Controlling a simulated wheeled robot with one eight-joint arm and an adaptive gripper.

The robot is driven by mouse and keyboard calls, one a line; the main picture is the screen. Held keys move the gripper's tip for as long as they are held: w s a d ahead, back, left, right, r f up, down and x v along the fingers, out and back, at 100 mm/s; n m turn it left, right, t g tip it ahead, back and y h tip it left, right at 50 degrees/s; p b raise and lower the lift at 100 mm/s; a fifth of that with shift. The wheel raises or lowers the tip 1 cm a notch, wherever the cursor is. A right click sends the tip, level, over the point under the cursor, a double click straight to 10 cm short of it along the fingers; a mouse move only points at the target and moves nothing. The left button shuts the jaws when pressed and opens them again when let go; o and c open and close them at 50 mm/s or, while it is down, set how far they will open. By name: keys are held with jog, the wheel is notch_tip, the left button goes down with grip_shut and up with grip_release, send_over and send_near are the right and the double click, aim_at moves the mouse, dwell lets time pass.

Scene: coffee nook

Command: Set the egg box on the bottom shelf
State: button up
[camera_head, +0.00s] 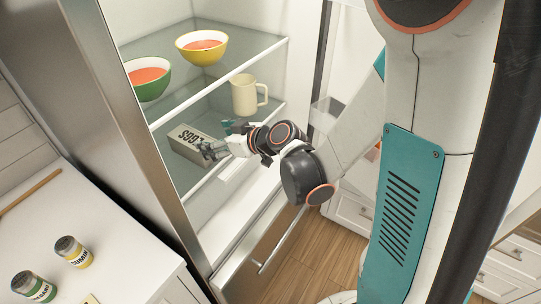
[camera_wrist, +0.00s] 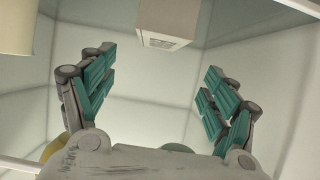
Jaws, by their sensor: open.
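The egg box (camera_head: 190,146) is a pale grey carton with dark lettering that appears upside down. It looks to rest on the lower glass shelf (camera_head: 218,112) inside the open fridge, on the same level as the mug. My gripper (camera_head: 222,138) reaches into the fridge at the box's near right side, fingers spread. In the wrist view, my gripper (camera_wrist: 160,66) is open and empty, and the egg box (camera_wrist: 166,24) shows at the top, beyond the fingertips and between their directions. No contact is visible. The fridge's bottom surface (camera_head: 228,215) lies below the glass shelves and looks bare where visible.
A green bowl (camera_head: 147,91) and a yellow bowl (camera_head: 203,59) with orange-red contents stand on the upper shelf. A cream mug (camera_head: 244,98) stands behind my gripper. Two jars (camera_head: 72,252) are on the left counter (camera_head: 120,262). Shelf edges lie close to my arm.

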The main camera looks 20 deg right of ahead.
jog(key=s+d+r+m+g+h, duration=0.1)
jog(key=s+d+r+m+h, duration=0.1)
jog(key=s, duration=0.5)
jog(key=s+d+r+m+g+h, duration=0.1)
jog(key=s+d+r+m+h, duration=0.1)
jog(key=s, duration=0.6)
jog(key=s+d+r+m+g+h, duration=0.1)
jog(key=s+d+r+m+h, duration=0.1)
jog(key=s+d, duration=0.4)
jog(key=shift+s+r+m+g+h, duration=0.3)
jog(key=shift+s+r+g+h, duration=0.1)
jog(key=shift+s+r+h, duration=0.3)
jog(key=shift+d+r, duration=0.1)
